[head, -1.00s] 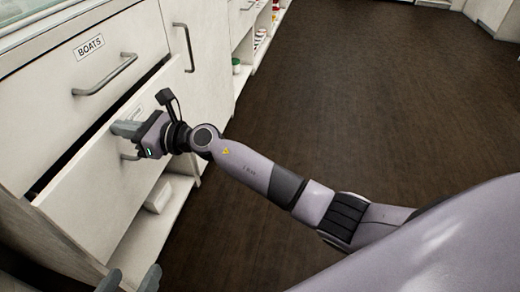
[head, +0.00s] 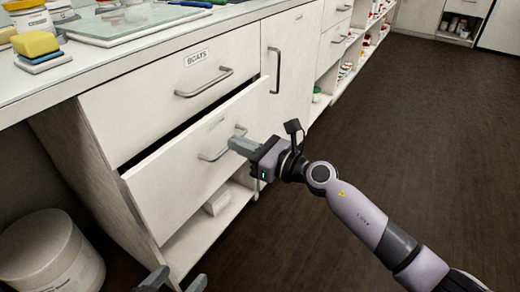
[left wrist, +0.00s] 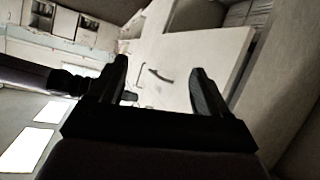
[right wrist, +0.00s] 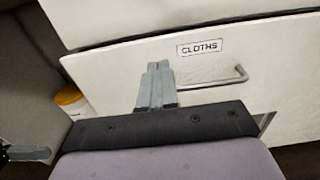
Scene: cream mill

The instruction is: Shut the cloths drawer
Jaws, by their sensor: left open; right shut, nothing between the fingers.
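The cloths drawer (head: 165,187) is the white drawer below the one labelled BOATS, and it stands partly open with a dark gap above its front. Its CLOTHS label (right wrist: 199,47) and bar handle (right wrist: 215,83) show in the right wrist view. My right gripper (head: 236,144) is shut and empty, its fingertips in front of the drawer face beside the handle; I cannot tell if they touch it. My left gripper (head: 175,281) is open and empty at the bottom edge of the head view, low in front of the cabinet. The left wrist view shows its spread fingers (left wrist: 158,88).
The BOATS drawer (head: 180,85) above is shut. An open shelf (head: 205,228) with a white box lies below. A white tub (head: 48,255) stands at the left under the counter. A yellow sponge (head: 36,44) sits on the counter. The dark floor at right is clear.

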